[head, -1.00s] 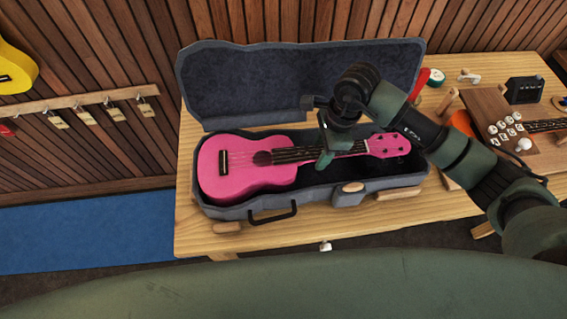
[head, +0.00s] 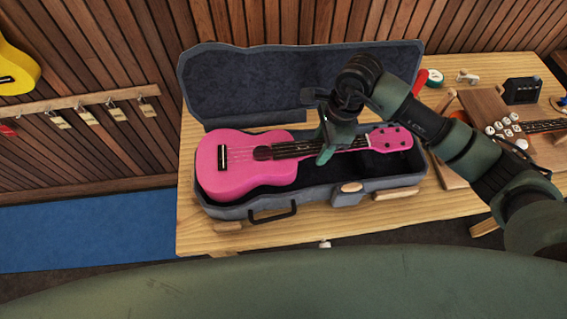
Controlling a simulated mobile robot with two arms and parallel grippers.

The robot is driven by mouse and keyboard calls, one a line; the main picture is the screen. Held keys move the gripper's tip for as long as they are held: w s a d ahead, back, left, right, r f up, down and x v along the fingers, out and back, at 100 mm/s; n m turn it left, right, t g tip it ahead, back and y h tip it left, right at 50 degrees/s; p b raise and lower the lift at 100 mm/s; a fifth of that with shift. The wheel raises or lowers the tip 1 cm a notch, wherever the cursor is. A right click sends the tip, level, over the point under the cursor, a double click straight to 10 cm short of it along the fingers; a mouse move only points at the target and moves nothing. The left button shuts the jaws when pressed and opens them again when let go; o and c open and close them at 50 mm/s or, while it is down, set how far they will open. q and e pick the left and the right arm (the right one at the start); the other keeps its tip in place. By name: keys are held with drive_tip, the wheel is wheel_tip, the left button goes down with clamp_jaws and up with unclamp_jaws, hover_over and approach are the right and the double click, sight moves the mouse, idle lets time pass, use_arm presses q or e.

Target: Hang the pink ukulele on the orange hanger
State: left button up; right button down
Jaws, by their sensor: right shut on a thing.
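The pink ukulele (head: 240,172) is in the open grey case (head: 320,196), lying flat with its body at left and its headstock at right. It seems slightly raised within the case. My right gripper (head: 326,150) reaches in from the right and is shut on the ukulele's neck. The fingers partly hide the neck and strings. My left gripper is not in view. I cannot make out an orange hanger; a yellow ukulele (head: 14,72) hangs on the wall at the left edge.
The case lid (head: 270,85) stands open behind the ukulele. A wooden rail (head: 80,102) with several tagged hooks is on the slatted wall at left. The table's right side holds a wooden board (head: 480,105), tools and a black box (head: 522,90). A blue mat (head: 80,232) covers the floor at left.

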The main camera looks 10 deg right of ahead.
drive_tip(key=shift+r+p, duration=0.6)
drive_tip(key=shift+r, duration=1)
drive_tip(key=shift+r+p, duration=1.2)
drive_tip(key=shift+r, duration=1.25)
drive_tip(key=shift+f, duration=0.1)
